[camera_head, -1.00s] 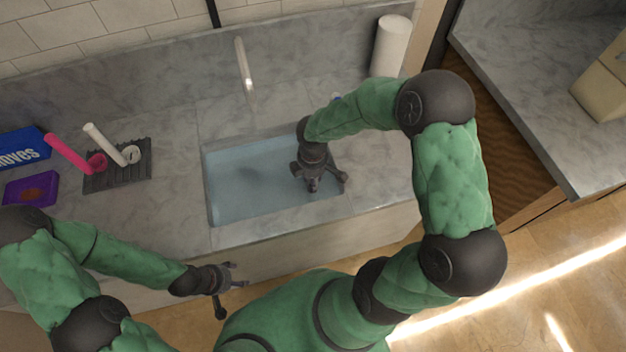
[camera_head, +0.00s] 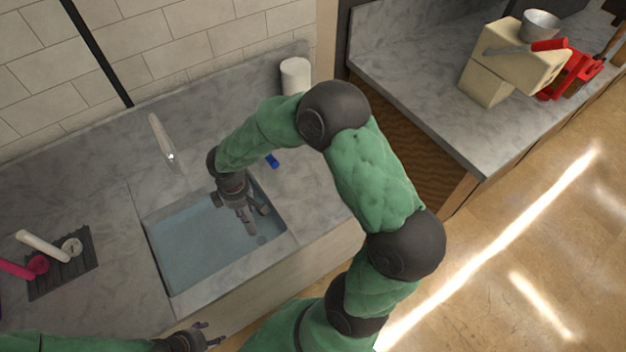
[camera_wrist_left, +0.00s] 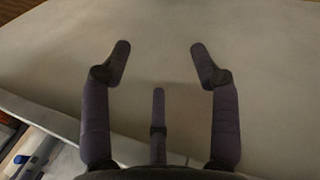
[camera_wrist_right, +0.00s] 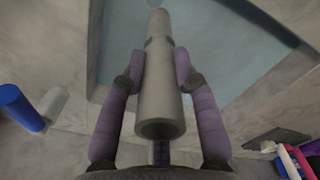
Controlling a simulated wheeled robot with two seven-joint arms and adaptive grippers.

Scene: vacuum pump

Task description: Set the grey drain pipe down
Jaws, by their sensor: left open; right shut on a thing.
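My right gripper (camera_head: 243,206) is above the back right part of the sink. It is shut on the grey drain pipe (camera_wrist_right: 160,95), a plain grey tube with a ring near its far end. In the head view the pipe (camera_head: 247,221) shows only as a short stub below the fingers. In the right wrist view it lies lengthwise between the fingers, with its open end toward the camera. My left gripper (camera_head: 210,338) is low, in front of the counter, partly cut off by the lower edge. In the left wrist view it is open and empty (camera_wrist_left: 160,60).
The sink (camera_head: 190,262) holds bluish water; a faucet (camera_head: 163,142) stands behind it. A blue object (camera_head: 272,160) lies right of it, and a white roll (camera_head: 296,76) stands behind. A ribbed dark mat (camera_head: 48,280) with white and pink tubes is left. A beige machine (camera_head: 490,78) is on the right counter.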

